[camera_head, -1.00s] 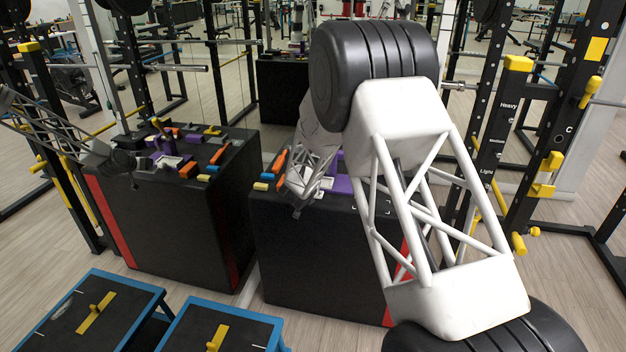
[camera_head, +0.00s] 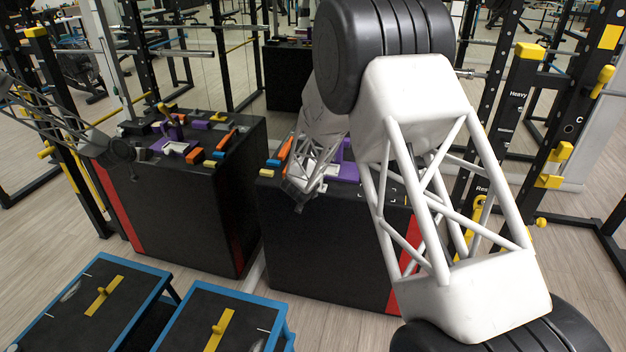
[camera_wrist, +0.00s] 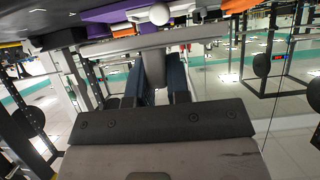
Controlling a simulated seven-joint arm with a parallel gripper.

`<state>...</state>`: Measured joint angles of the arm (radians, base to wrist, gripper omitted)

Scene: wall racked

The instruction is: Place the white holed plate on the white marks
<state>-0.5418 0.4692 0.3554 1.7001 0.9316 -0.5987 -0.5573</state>
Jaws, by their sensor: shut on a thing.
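My gripper (camera_head: 299,188) is at the front left edge of the black box's top in the head view, small and partly lost against my arm. In the wrist view my gripper (camera_wrist: 162,88) has its two dark blue fingers shut on a pale piece (camera_wrist: 155,66). I take this for the white holed plate; its holes are not visible. The white marks (camera_head: 385,192) are thin corner lines on the box top, right of my gripper and partly behind my arm's white lattice link.
The black box (camera_head: 320,250) also carries a purple fixture (camera_head: 347,172) and orange, blue and yellow pieces left of my gripper. A similar box at left looks like a mirror reflection. Rack posts stand at right. Low blue-edged platforms (camera_head: 215,315) lie in front.

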